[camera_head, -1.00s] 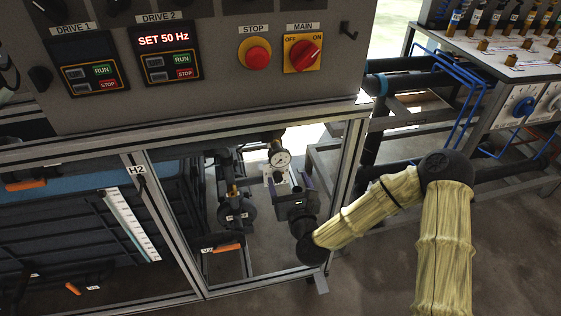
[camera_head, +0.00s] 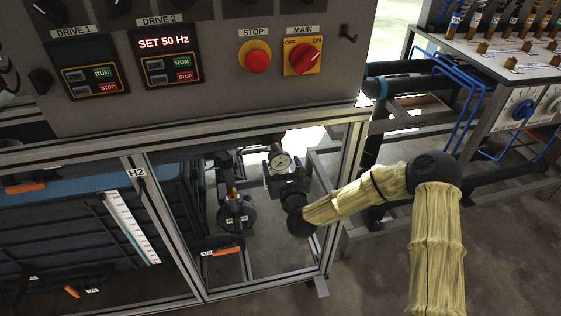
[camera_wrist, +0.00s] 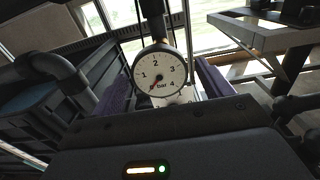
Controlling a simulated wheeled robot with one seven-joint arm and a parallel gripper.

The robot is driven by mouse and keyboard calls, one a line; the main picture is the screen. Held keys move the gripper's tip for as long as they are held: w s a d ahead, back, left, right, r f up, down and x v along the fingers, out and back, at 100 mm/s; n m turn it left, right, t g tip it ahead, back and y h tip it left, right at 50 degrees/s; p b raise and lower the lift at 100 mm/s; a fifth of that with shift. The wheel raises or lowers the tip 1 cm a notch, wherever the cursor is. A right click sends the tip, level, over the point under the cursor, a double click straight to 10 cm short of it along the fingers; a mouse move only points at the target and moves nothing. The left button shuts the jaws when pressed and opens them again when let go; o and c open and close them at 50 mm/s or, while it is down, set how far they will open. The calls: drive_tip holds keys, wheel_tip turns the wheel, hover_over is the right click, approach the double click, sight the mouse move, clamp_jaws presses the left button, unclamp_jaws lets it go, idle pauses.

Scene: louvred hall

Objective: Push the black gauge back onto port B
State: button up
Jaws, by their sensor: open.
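The black-rimmed gauge (camera_head: 280,161) has a white dial and sits inside the frame under the control panel. In the wrist view the gauge (camera_wrist: 160,75) faces me, with a bar scale and a red needle pointing low. A dark upright part rises behind its top. My gripper (camera_head: 284,171) is open, its purple fingers on either side of the gauge; the wrist view shows gaps between them and the dial. The gauge's lower edge is close to my gripper's body there. A brass fitting (camera_head: 233,191) stands to its left on dark pipework. I cannot make out which port is B.
The frame's right post (camera_head: 345,190) stands close beside my wrist. The control panel (camera_head: 205,60) overhangs above. An orange-handled valve (camera_head: 226,250) is low on the left. A dark ribbed tank (camera_head: 70,225) fills the left bay. Blue tubing (camera_head: 468,95) runs at right.

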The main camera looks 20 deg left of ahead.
drive_tip(key=shift+x, duration=0.85)
clamp_jaws()
drive_tip(key=v, duration=0.7)
idle(0.6)
